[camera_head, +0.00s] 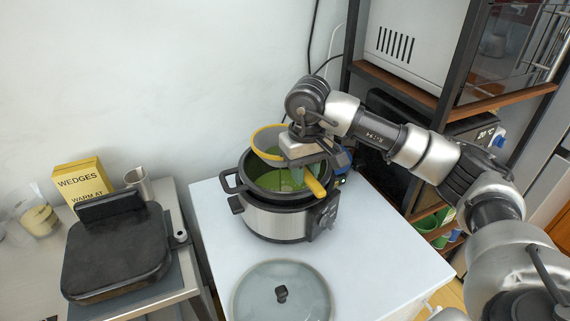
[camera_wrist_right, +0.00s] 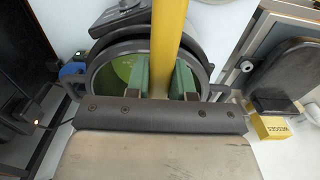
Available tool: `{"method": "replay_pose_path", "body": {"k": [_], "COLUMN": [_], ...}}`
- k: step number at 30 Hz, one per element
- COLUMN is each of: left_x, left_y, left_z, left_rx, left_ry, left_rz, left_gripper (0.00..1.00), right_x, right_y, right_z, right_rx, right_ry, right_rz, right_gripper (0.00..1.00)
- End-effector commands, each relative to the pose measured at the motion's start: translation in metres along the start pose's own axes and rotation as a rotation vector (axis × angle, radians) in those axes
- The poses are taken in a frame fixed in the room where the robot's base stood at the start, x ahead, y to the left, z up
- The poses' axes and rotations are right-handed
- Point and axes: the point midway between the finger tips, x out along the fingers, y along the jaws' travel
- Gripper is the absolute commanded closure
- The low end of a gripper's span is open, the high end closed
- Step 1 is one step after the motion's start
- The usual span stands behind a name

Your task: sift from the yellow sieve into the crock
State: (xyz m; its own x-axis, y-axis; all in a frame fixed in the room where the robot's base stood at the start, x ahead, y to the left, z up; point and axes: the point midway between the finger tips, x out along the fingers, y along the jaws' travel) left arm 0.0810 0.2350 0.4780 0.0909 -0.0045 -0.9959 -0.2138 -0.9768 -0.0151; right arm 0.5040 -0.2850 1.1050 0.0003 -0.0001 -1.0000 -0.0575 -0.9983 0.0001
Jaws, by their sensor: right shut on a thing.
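The crock (camera_head: 272,222) is a round silver and black cooker on the white counter. It is open and holds something green. The yellow sieve (camera_head: 256,143) is above the crock's far side, its rim tilted. Its yellow handle (camera_head: 315,184) slopes down toward the near right. My right gripper (camera_head: 305,176) is shut on this handle over the crock. In the right wrist view, the handle (camera_wrist_right: 169,40) runs between the green fingertips of the gripper (camera_wrist_right: 162,80), with the crock (camera_wrist_right: 98,84) behind. The sieve's contents are hidden. My left gripper is not in view.
A glass lid (camera_head: 260,291) lies on the white counter (camera_head: 375,260) in front of the crock. A black grill press (camera_head: 117,250), a yellow box (camera_head: 82,180) and a metal cup (camera_head: 138,185) are on the left table. A shelf (camera_head: 400,79) stands at the right.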

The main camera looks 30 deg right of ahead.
Motion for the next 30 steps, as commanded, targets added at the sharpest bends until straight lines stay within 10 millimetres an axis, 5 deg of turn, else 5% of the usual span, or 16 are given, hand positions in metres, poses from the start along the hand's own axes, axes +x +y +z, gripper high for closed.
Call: {"method": "replay_pose_path", "body": {"k": [6, 11, 24, 30], "left_x": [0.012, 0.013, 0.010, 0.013], "left_y": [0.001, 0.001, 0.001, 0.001], "left_z": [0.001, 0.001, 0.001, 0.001], "left_rx": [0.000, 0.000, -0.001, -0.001], "left_ry": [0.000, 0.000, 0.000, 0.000], "left_rz": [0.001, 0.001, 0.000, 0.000], "left_gripper": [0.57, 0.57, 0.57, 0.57], "right_x": [0.002, 0.000, -0.001, 0.001], "right_y": [0.034, 0.042, -0.013, -0.013], "right_z": [0.000, 0.000, 0.000, 0.000], "right_rx": [0.003, -0.001, -0.004, 0.003], "right_ry": [0.002, 0.002, 0.002, 0.002], "right_rz": [0.001, -0.001, -0.002, 0.000], "right_gripper": [1.00, 1.00, 1.00, 1.00]}}
